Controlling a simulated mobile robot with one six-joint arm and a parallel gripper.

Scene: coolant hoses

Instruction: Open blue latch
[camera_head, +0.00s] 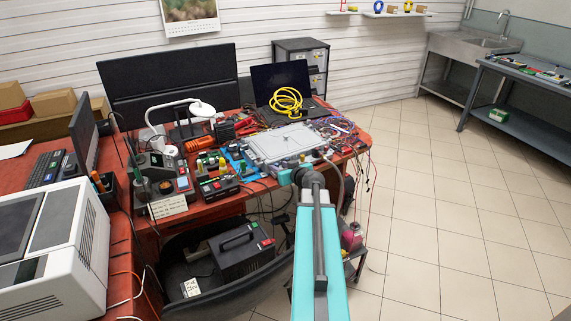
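A flat pale grey case (283,143) lies on the red workbench (218,205), near its right front edge. It is the likeliest place for the blue latch, but I cannot make out a blue latch at this size. Small fittings line the case's front edge, partly behind my arm. My teal and grey arm reaches up from the bottom of the picture and ends close to the front of the case. My gripper's fingers do not show, so I cannot see whether they touch anything.
Coiled yellow hose (287,102) rests on the open laptop (282,83) behind the case. Small devices, a blue mat (238,158) and loose wires crowd the bench. Wires hang over its right edge. The tiled floor (455,200) at right is clear.

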